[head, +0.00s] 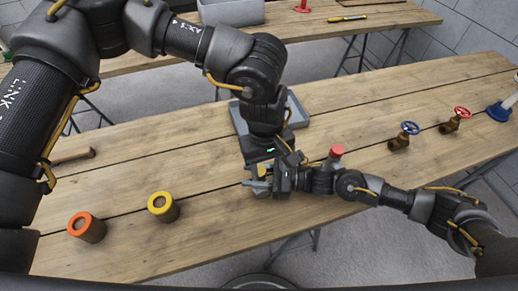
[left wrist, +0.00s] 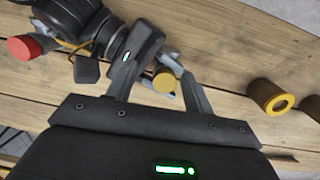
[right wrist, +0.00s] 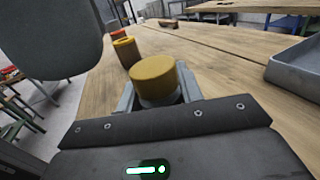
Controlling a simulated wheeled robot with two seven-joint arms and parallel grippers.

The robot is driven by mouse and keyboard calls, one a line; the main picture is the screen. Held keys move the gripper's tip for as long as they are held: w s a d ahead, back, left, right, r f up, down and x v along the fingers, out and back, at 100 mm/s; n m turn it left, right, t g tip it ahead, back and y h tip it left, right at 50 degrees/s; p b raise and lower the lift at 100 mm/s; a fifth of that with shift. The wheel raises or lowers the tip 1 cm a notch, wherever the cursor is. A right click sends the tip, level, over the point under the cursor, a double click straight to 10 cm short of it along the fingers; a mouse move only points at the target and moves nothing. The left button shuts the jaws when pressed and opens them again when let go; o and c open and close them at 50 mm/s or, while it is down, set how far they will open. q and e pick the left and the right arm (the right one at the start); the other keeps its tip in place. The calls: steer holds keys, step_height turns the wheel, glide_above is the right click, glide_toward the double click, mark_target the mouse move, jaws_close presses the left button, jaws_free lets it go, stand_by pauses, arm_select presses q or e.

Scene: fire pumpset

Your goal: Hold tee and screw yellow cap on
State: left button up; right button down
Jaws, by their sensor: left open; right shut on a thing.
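The yellow cap (right wrist: 155,80) sits on top of a mostly hidden grey fitting, which looks like the tee (right wrist: 160,101), between my right gripper's fingers. My right gripper (right wrist: 158,102) is shut on the tee just above the bench; it also shows in the head view (head: 264,187). In the head view the left gripper (head: 260,172) overlaps the right one. Thread contact under the cap is hidden.
A yellow-ringed cylinder (head: 163,207) and an orange-ringed cylinder (head: 86,227) stand on the wooden bench (head: 200,165). A grey tray (head: 297,108) lies behind my grippers. A red-topped piece (head: 337,151), a blue-wheeled valve (head: 403,136) and a red-wheeled valve (head: 454,120) stand right.

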arm_select(q)
steer(key=r+m, duration=0.1)
steer(key=m, duration=1)
steer(key=w+m, duration=0.1)
steer(key=m, duration=1.1)
steer(key=r+m, duration=0.1)
steer(key=m, duration=1)
steer(key=shift+w+a+r+m, duration=0.2)
steer(key=shift+a+r+m, duration=0.15)
steer(key=shift+a+m, duration=0.05)
steer(key=n, duration=0.7)
steer(key=shift+w+a+r+t, duration=0.25)
steer(key=shift+a+t, duration=0.05)
steer(key=n, duration=0.7)
steer(key=shift+w+a+y, duration=0.2)
steer(key=shift+a+y, duration=0.1)
steer(key=n, duration=0.3)
steer(key=shift+a+n, duration=0.15)
steer(key=shift+n, duration=0.25)
steer(key=n, duration=0.3)
